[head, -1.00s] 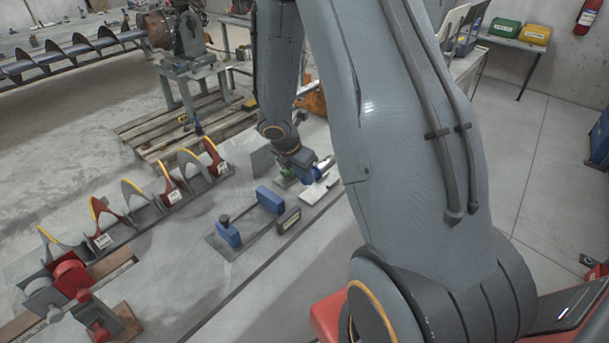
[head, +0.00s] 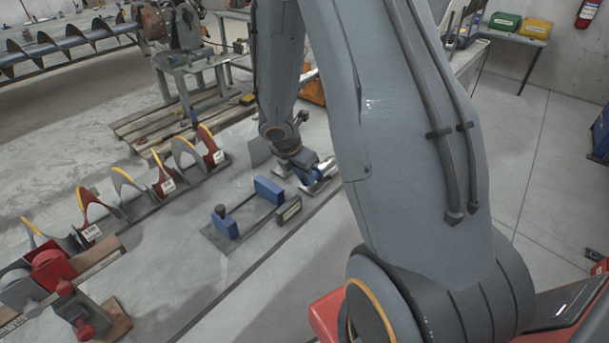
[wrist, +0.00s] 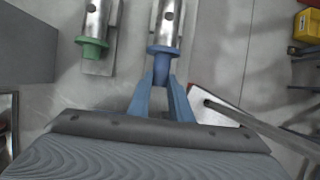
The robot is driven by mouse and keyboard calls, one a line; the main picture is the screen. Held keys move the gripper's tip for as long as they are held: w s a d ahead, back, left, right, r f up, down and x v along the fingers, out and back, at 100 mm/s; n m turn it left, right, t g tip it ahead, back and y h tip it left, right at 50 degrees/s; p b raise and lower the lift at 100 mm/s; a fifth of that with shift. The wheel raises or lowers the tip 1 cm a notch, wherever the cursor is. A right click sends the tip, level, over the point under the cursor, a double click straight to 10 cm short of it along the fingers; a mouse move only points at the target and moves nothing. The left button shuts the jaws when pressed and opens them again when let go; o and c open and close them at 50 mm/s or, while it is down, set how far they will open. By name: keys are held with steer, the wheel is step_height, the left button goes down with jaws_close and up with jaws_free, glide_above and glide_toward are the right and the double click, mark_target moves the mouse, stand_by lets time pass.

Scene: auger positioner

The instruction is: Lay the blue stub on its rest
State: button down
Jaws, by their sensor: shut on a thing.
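The blue stub (wrist: 165,64) is a bright metal cylinder with a blue collar and blue tail. In the wrist view my gripper (wrist: 162,90) is shut on its blue tail, with the metal end pointing away. In the head view the stub (head: 318,174) shows small beside my gripper (head: 306,168), low over the bench. I cannot tell whether it touches the surface below. A green-collared stub (wrist: 92,47) lies on a pale plate to its left. A fixture with blue blocks (head: 268,190) on a grey base stands nearer the camera; I cannot tell whether it is the rest.
A row of red and grey auger flights (head: 163,183) runs along the left of the bench. A red clamp (head: 55,268) stands at front left. A dark labelled block (head: 289,209) is beside the fixture. Bare bench lies between flights and fixture.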

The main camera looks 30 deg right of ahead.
stand_by(0.3)
steer(key=c, duration=1.5)
jaws_free()
steer(key=shift+f, duration=0.1)
steer(key=shift+c, duration=0.2)
steer(key=v, duration=0.7)
steer(key=shift+r+p, duration=0.35)
steer(key=shift+r, duration=0.05)
steer(key=shift+a, duration=0.2)
steer(key=s+a+r+m+y, duration=0.2)
steer(key=s+a+m, duration=0.3)
steer(key=m, duration=0.5)
steer(key=s+a+r+m+y, duration=0.2)
steer(key=s+a+r+m, duration=0.3)
steer(key=s+m, duration=0.4)
steer(key=a+m, duration=0.1)
steer(key=m, duration=0.1)
steer(key=shift+a+m, duration=0.3)
steer(key=shift+a, duration=0.15)
steer(key=shift+c, duration=0.4)
